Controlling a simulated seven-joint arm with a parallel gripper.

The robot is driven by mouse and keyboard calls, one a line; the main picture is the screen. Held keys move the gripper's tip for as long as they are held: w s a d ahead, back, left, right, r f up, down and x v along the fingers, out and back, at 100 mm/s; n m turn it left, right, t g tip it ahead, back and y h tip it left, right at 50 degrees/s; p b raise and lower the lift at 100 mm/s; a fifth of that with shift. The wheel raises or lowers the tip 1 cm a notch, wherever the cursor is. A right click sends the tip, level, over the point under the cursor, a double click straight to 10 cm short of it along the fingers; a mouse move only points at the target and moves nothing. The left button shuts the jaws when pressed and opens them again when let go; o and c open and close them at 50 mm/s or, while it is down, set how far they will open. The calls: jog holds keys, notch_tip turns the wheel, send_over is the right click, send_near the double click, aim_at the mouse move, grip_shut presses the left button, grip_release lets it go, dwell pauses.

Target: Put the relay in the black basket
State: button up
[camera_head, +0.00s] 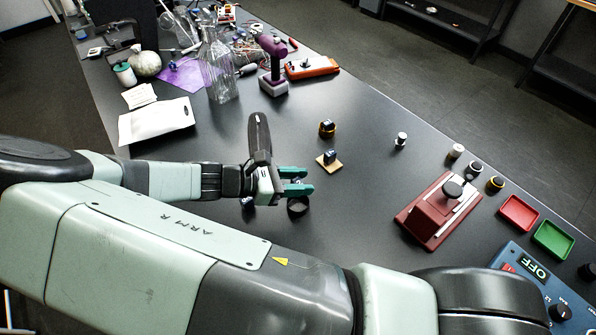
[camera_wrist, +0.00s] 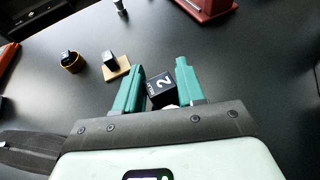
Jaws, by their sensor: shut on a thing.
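My gripper (camera_head: 304,181) has green fingers and is low over the middle of the dark table. In the wrist view my gripper (camera_wrist: 159,72) is shut on a small black block marked with a white 2 (camera_wrist: 160,83), which looks like the relay. The fingers hide part of the block, and I cannot make it out clearly in the head view. A dark box-like thing (camera_head: 112,12) stands at the far back left; I cannot tell whether it is the black basket.
A small tan pad with a black piece (camera_head: 331,160) and a yellow-ringed black piece (camera_head: 327,128) are nearby. A red press (camera_head: 432,217), red tray (camera_head: 519,213) and green tray (camera_head: 553,239) stand right. A glass bottle (camera_head: 218,70) and clutter fill the back left.

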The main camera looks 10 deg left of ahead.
aim_at(298, 207)
jog(key=shift+f, duration=2.9)
jog(key=o, duration=1.1)
notch_tip(298, 207, up, 7)
jog(key=shift+r, duration=0.1)
